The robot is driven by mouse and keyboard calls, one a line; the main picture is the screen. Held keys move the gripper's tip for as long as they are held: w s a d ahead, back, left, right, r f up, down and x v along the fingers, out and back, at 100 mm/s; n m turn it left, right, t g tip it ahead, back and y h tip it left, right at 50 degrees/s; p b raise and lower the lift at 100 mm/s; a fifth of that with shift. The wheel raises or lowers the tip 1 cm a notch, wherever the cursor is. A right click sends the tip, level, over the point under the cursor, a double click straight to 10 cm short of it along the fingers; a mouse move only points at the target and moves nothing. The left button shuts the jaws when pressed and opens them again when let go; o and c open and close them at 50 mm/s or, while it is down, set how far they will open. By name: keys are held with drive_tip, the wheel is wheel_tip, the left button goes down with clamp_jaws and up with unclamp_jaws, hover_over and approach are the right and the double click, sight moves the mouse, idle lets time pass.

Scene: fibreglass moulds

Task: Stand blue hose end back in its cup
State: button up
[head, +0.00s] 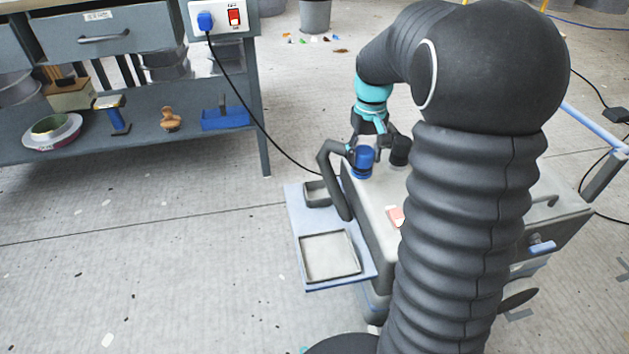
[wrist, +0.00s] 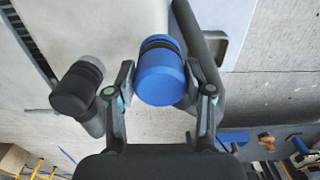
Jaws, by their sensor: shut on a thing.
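The blue hose end (wrist: 160,78) is a blue cylinder with a dark ringed collar. It sits between the two fingers of my gripper (wrist: 158,84) in the wrist view, and the gripper is shut on it.
A blue-grey side shelf (head: 290,215) holds two shallow trays. A red and white item (head: 396,216) lies on the cart top. A workbench (head: 190,140) stands left; floor between is mostly clear.

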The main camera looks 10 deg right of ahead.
drive_tip(key=shift+w+a+f+b, duration=0.15)
drive_tip(key=shift+w+a+f, duration=0.7)
drive_tip(key=shift+a+f, duration=0.9)
drive_tip(key=shift+w+a+f+b, duration=0.2)
drive_tip(key=shift+w+a+f, duration=0.7)
drive_tip(key=shift+a+f, duration=0.8)
drive_tip(key=shift+w+a+f+b, duration=0.15)
drive_tip(key=shift+w+a+f, duration=0.7)
drive_tip(key=shift+a+f, duration=0.85)
drive_tip(key=shift+d+f, duration=0.25)
drive_tip(key=shift+f, duration=0.05)
drive_tip(key=o, duration=1)
